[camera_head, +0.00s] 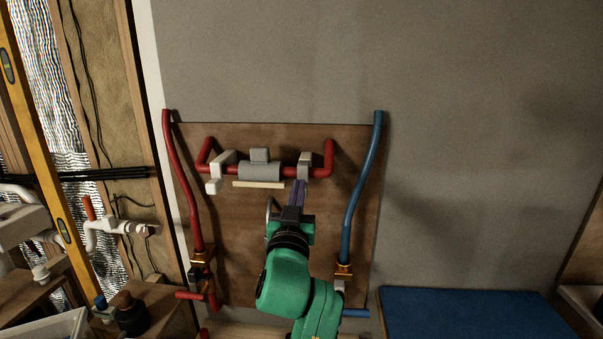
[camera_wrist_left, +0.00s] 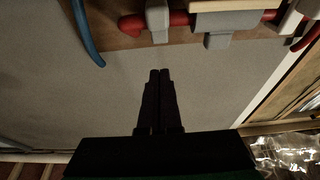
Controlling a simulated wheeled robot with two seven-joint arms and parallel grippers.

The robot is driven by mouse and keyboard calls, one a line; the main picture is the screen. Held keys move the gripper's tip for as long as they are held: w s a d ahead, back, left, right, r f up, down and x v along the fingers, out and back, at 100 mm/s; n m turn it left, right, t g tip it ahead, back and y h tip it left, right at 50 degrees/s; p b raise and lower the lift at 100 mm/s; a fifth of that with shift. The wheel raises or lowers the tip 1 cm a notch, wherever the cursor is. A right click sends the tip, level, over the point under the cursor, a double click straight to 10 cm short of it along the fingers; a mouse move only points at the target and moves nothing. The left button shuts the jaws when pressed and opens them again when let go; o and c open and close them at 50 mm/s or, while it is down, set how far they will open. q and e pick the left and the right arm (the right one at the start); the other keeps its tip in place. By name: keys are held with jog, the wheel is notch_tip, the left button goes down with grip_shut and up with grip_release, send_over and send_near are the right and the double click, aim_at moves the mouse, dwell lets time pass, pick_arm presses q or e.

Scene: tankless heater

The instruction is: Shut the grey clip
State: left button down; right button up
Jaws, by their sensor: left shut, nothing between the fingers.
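A red pipe (camera_head: 328,160) runs across the upper part of a brown board, with a grey cylindrical body (camera_head: 260,171) at its middle. A grey clip (camera_head: 305,160) sits on the pipe at the right. Another pale grey clip (camera_head: 222,162) sits at the left, with a part hanging below the pipe. I cannot tell which clip is open. My left gripper (camera_head: 299,184) is shut and empty, its dark fingers just below the right clip. In the left wrist view, the fingertips (camera_wrist_left: 160,73) point toward the right clip (camera_wrist_left: 158,22), apart from it. My right gripper is out of view.
A pale wooden strip (camera_head: 258,185) lies below the grey body. A blue pipe (camera_head: 362,180) stands at the right of the board, a red upright pipe (camera_head: 181,180) at its left. A blue mat (camera_head: 470,314) lies lower right. The grey wall above is clear.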

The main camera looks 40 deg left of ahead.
aim_at(302, 172)
pick_arm(q)
jog(key=p+x, duration=0.1)
jog(key=x, duration=0.2)
jog(key=r+p+x, duration=0.1)
jog(key=x, duration=0.2)
jog(key=shift+s+p, duration=0.15)
jog(key=shift+p, duration=0.25)
jog(key=f, duration=0.4)
jog(key=shift+w+a+f, duration=0.15)
jog(key=shift+w+a, duration=0.1)
jog(key=shift+d+f, duration=0.15)
jog(key=shift+d, duration=0.05)
jog(key=shift+a+f+b, duration=0.1)
jog(key=shift+b, duration=0.2)
